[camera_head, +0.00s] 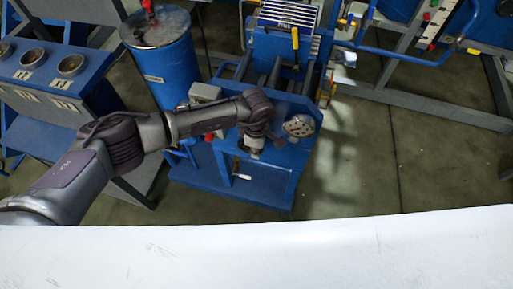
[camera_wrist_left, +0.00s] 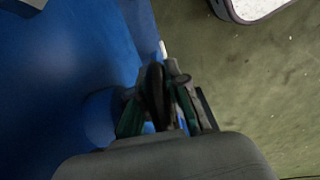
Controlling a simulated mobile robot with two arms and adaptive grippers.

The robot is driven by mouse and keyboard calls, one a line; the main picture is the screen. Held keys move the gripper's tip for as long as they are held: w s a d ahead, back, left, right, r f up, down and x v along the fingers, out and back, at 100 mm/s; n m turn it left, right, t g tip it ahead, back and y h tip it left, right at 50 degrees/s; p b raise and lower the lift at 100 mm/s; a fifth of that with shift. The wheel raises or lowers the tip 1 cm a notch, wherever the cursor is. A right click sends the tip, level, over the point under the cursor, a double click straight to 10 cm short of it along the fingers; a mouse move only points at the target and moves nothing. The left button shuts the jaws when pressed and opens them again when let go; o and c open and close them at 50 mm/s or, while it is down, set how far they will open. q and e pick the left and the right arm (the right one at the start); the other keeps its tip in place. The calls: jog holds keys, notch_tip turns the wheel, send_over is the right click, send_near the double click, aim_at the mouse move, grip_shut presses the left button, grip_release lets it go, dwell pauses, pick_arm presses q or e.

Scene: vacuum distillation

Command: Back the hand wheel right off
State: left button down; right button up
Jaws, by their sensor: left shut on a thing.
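My left gripper (camera_head: 248,152) reaches in from the left to the front of the blue machine (camera_head: 285,107). In the left wrist view my left gripper (camera_wrist_left: 163,90) has its fingers closed on either side of a dark, rounded rim, which appears to be the hand wheel (camera_wrist_left: 154,88). The wheel is seen nearly edge-on, and the fingers and wrist cover much of it. In the head view the gripper and wrist hide the wheel, so how far it is turned cannot be told. My right gripper is in neither view.
A round metal disc with holes (camera_head: 299,125) sits on the machine's front, just right of my gripper. A white-handled crank (camera_head: 242,176) is below. A blue drum (camera_head: 165,62) stands behind my arm. A white surface (camera_head: 300,250) spans the foreground. Floor at right is clear.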

pick_arm(q)
jog(key=shift+f, duration=0.1)
jog(key=g+h+b, duration=0.1)
jog(key=h+b, duration=0.2)
jog(key=b, duration=0.2)
jog(key=shift+r+h+b, duration=0.25)
jog(key=shift+h+b, duration=0.15)
jog(key=shift+d+r, duration=0.1)
jog(key=shift+r, duration=0.1)
jog(key=c, duration=1.2)
grip_release()
jog(key=shift+o, duration=0.2)
jog(key=shift+r, duration=0.1)
jog(key=v, duration=1.2)
jog(key=shift+w, duration=0.15)
